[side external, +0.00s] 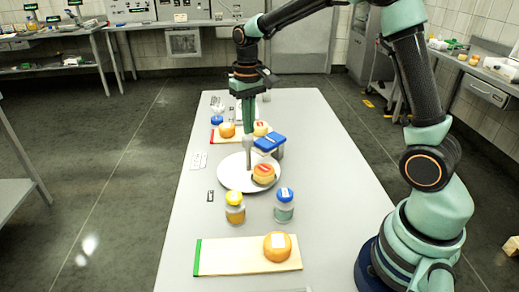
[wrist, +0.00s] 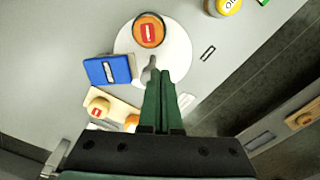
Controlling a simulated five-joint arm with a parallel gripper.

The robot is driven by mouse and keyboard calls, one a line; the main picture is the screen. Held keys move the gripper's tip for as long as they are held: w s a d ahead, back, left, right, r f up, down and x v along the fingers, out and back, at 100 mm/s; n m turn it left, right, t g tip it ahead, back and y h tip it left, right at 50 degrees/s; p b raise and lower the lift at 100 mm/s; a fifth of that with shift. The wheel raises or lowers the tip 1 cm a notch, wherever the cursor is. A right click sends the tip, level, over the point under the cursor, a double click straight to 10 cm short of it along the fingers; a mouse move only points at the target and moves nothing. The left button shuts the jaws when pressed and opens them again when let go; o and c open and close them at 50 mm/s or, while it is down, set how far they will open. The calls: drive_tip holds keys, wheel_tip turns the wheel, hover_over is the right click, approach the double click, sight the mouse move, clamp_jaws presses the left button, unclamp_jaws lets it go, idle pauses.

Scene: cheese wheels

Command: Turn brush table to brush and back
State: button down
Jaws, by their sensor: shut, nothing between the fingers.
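The white round table (side external: 229,177) lies flat on the long bench, and it also shows in the wrist view (wrist: 180,45). An orange cheese wheel with a red label (side external: 263,174) sits on its near right part. It is at the disc's upper part in the wrist view (wrist: 149,30). A grey upright peg (side external: 248,152) stands at the disc. My gripper (side external: 248,130) is shut and points down at the peg's top; in the wrist view its green fingertips (wrist: 153,76) overlap the peg, and contact is unclear. A blue-topped block (side external: 269,142) stands beside the disc; I cannot tell if it is the brush.
Yellow-lidded (side external: 235,208) and blue-lidded (side external: 284,205) jars stand in front of the disc. A near board (side external: 222,257) holds a cheese wheel (side external: 277,247). A far board (side external: 222,138) holds two more wheels. The bench's left side is mostly clear.

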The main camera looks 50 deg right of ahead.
wheel_tip(320, 180, up, 2)
idle(0.4)
approach(249, 155)
drive_tip(key=shift+s+d+f, duration=0.25)
drive_tip(key=shift+s+f, duration=0.35)
drive_tip(key=shift+s+d+f, duration=0.2)
drive_tip(key=shift+s+f, duration=0.35)
drive_tip(key=shift+s, duration=0.05)
drive_tip(key=shift+w, duration=0.3)
idle(0.5)
